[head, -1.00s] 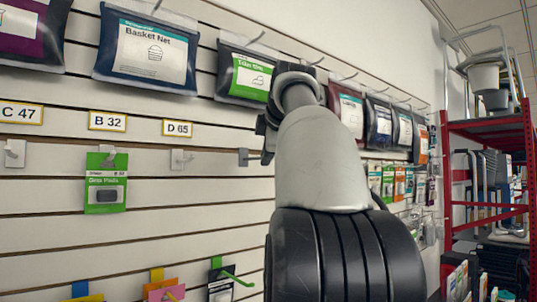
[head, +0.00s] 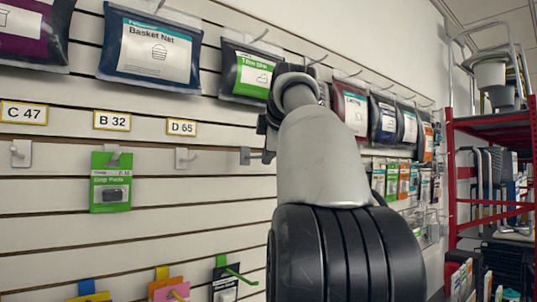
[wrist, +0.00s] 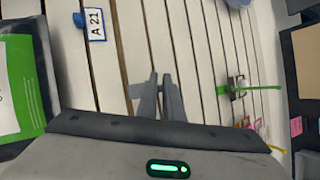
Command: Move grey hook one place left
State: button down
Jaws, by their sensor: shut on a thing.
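The grey hook (head: 245,156) shows in the head view as a small grey piece at the slatted wall, in the same row as the other hooks and right of the D 65 hook (head: 183,158). My gripper (head: 268,140) is close against its right side, largely hidden behind my own arm. In the wrist view my gripper's two fingers (wrist: 160,93) are close together at the wall and shut on the hook, which they mostly hide. I cannot tell whether the hook's back still touches the slats.
The B 32 hook carries a green grip-pads pack (head: 110,181). A bare hook (head: 20,153) is under C 47. Bagged goods, including a basket net (head: 153,45), hang above. A green hook (wrist: 240,88) is lower down. A red shelf rack (head: 490,125) stands right.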

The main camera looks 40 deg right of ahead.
aim_at(256, 157)
jog(key=shift+w+p, duration=0.75)
jog(key=shift+w, duration=0.6)
jog(key=shift+p, duration=0.45)
dwell(0.4)
jog(key=shift+w+p, duration=0.95)
jog(key=shift+w, duration=0.1)
dwell(2.0)
jog(key=shift+p, duration=0.45)
dwell(0.7)
jog(key=shift+w+f, duration=0.15)
jog(key=shift+f, duration=0.3)
dwell(1.1)
